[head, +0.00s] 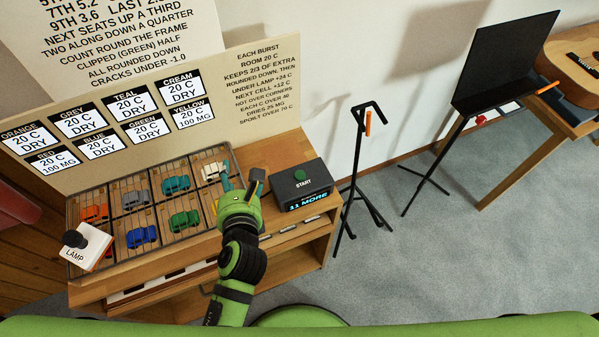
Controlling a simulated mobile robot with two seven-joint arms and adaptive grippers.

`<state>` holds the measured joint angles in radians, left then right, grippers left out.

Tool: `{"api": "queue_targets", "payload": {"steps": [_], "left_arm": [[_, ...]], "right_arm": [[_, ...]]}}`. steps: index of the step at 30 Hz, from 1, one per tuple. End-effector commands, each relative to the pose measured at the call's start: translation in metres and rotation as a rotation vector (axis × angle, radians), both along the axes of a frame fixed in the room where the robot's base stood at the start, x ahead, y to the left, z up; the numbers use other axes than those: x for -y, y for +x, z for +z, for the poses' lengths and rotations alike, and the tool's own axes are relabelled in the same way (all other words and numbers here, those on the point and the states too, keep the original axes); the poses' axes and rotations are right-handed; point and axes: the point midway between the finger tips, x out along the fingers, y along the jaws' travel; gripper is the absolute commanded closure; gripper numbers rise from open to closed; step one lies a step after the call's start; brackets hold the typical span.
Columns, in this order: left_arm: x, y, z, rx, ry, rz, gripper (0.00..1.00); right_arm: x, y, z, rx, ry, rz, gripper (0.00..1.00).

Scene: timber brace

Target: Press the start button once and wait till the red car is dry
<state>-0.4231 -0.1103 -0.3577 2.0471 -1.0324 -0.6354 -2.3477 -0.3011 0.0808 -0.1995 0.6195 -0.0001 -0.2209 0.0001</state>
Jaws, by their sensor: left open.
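The start button (300,175) is a green knob on top of a black box labelled START, whose display (307,199) reads "11 MORE". The red card (53,161) reads 20 C, 100 MG. My left gripper (256,183) is just left of the button box, above the rack's right end, open and apart from the button. My right gripper is not in view.
Other cells hold orange (95,212), grey (134,199), teal (175,184), cream (213,171), blue (141,236) and green (184,219) cars. My arm mostly covers the yellow cell. The yellow card (193,114) reads 100 MG. Stands (357,190) are at right.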

Motion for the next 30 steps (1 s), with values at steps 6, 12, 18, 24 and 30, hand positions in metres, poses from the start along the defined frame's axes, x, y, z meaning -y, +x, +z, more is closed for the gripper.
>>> {"api": "queue_targets", "payload": {"steps": [6,12,18,24,30], "left_arm": [[0.0000,0.0000,0.0000,0.000,0.000,0.000,0.38],[0.0000,0.0000,0.0000,0.000,0.000,0.000,0.38],[0.0000,0.0000,0.0000,0.000,0.000,0.000,0.38],[0.0000,0.0000,0.0000,0.000,0.000,0.000,0.38],[0.0000,0.0000,0.0000,0.000,0.000,0.000,0.38]], "right_arm": [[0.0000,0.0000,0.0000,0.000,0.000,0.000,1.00],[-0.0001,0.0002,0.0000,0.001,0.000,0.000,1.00],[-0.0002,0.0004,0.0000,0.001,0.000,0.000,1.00],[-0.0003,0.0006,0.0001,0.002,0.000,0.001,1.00],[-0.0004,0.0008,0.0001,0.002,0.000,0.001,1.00]]}}
